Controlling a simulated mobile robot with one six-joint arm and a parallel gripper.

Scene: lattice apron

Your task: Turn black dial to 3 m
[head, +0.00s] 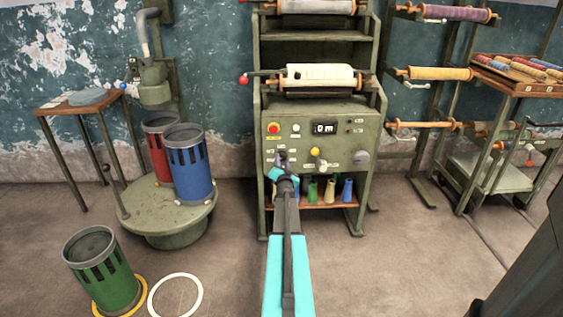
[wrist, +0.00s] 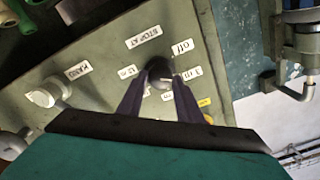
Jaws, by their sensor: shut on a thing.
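The black dial (wrist: 158,68) is on the sloping green panel (wrist: 105,60) of the winding machine. In the wrist view the panel appears upside down, with a "STOP AT" label (wrist: 144,37), an "off" label (wrist: 182,47) and a "3 m" label (wrist: 194,73) around the dial. My gripper (wrist: 157,88) is shut on the dial, one dark finger on each side. A small pale mark shows on the dial, but I cannot tell surely which label it points to. In the head view my gripper (head: 281,160) covers the dial.
Bobbins (head: 329,192) stand on the shelf below.

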